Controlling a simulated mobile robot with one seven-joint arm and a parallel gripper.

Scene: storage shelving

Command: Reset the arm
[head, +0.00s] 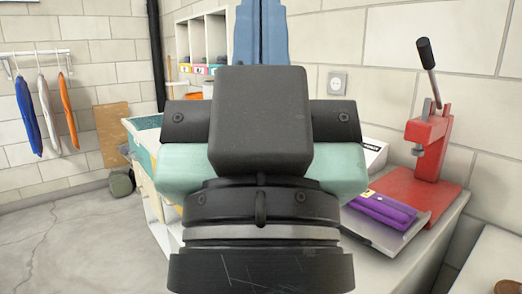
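My black arm end (262,215) fills the middle of the head view, close to the camera. It has stacked black and grey rings, a black block and a short black bar sticking out to both sides. My gripper's fingertips cannot be made out, so I cannot tell if it is open or shut. No held object can be made out. What lies directly behind the arm is hidden.
A red lever press (431,150) stands at the right, beside purple pouches (380,210) on a grey tray. White cubbies (203,40) stand behind my arm. Coloured garments (46,115) hang on the left wall. Open concrete floor (60,240) lies at the left.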

